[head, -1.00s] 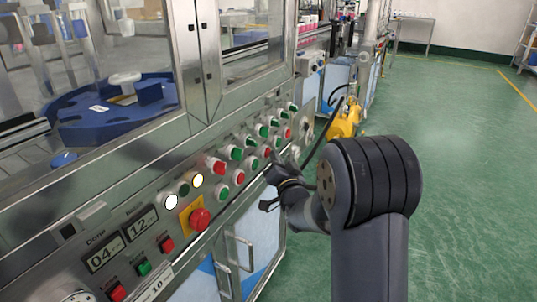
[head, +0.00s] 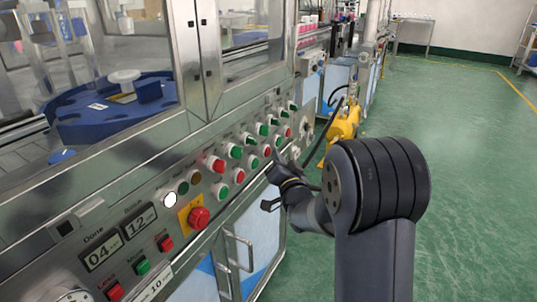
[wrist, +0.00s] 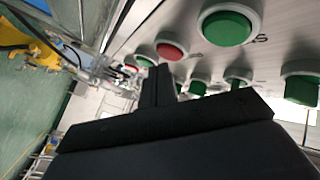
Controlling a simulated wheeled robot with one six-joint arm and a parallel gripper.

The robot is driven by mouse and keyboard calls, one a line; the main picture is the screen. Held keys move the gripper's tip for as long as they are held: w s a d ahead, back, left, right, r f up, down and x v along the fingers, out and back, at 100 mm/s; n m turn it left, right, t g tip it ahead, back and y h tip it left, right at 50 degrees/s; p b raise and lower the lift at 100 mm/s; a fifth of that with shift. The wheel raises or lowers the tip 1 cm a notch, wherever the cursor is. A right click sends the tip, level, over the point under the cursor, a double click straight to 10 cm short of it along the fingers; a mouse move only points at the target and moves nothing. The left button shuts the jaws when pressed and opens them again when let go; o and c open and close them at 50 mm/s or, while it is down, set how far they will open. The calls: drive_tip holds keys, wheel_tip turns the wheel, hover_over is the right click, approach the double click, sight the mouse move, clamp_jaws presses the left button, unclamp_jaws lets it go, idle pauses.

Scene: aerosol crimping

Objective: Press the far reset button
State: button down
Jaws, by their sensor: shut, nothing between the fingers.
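The control panel (head: 225,205) carries rows of red and green buttons. Small labels make it hard to tell which one is the far reset button. A red button (head: 289,131) sits at the far end of the rows, and a nearer red button (head: 166,243) sits beside the counter displays. My gripper (head: 270,188) is in front of the panel, near the far rows' lower edge. In the wrist view my shut, empty fingers (wrist: 158,85) point toward the panel, just below a red button (wrist: 171,48) and left of a large green one (wrist: 228,26). Contact cannot be told.
A red emergency stop (head: 199,217) on a yellow plate projects from the panel. Door handles (head: 236,252) stick out below. A yellow device (head: 344,122) with a black hose stands beyond the panel. The green floor (head: 470,190) at right is clear.

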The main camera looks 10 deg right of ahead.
drive_tip(key=shift+s+d, duration=0.15)
drive_tip(key=shift+d, duration=0.05)
drive_tip(key=s+d, duration=0.1)
drive_tip(key=d, duration=0.1)
drive_tip(key=s+d+b, duration=0.1)
drive_tip(key=s+d, duration=0.1)
idle(0.6)
idle(0.3)
drive_tip(key=w+a+p, duration=0.1)
drive_tip(key=p, duration=0.1)
drive_tip(key=shift+a+r+p, duration=0.15)
drive_tip(key=shift+r+p, duration=0.05)
drive_tip(key=shift+p, duration=0.2)
drive_tip(key=shift+p, duration=0.85)
